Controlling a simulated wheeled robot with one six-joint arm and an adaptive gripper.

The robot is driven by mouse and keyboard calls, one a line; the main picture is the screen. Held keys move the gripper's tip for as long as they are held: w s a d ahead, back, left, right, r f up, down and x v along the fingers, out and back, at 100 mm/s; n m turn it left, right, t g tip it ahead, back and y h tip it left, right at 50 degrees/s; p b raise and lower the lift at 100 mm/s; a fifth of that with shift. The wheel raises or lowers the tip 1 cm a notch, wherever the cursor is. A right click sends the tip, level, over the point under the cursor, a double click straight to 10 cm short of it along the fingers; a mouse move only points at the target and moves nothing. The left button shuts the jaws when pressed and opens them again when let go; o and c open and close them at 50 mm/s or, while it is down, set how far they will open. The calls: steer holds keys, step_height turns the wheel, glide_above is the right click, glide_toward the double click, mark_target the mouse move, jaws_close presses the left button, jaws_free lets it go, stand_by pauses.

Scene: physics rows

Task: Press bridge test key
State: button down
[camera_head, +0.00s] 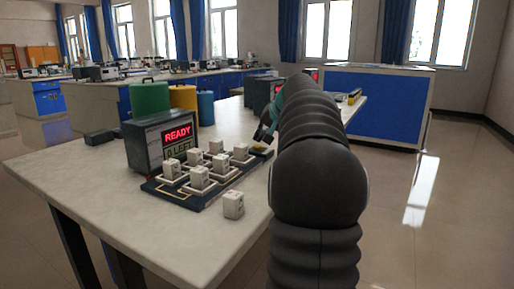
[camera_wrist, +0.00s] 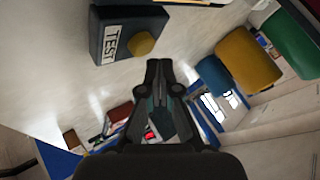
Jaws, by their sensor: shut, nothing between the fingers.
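The test key is a yellow round button (camera_wrist: 141,43) on a dark block (camera_wrist: 112,35) with a white TEST label (camera_wrist: 113,41) in the wrist view. My gripper (camera_wrist: 158,64) is shut and empty, its tips pictured just below and right of the button; a gap shows between them in the picture. In the head view my gripper (camera_head: 264,134) is beside my dark arm, over the right part of the table. The yellow button (camera_head: 261,150) shows small just below it. My gripper and arm hide part of the block there.
A dark box (camera_head: 146,150) with a red READY display stands on the pale table (camera_head: 75,165). Before it, a dark tray (camera_head: 203,204) holds several white blocks. One loose white block (camera_head: 233,205) stands nearby. Green (camera_head: 150,99), yellow (camera_head: 183,98) and blue (camera_head: 206,108) cylinders stand behind.

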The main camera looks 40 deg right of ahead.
mark_target(260, 146)
steer(key=shift+f, duration=0.15)
steer(key=shift+w+f, duration=0.15)
steer(key=shift+f, duration=0.15)
steer(key=shift+f+b, duration=0.4)
steer(key=shift+b, duration=0.15)
stand_by(0.5)
steer(key=shift+r, duration=0.1)
stand_by(0.3)
steer(key=shift+r+p, duration=0.75)
steer(key=shift+p, duration=0.05)
step_height(260, 146, up, 3)
steer(key=p, duration=0.2)
steer(key=shift+p, duration=0.3)
steer(key=shift+r, duration=1)
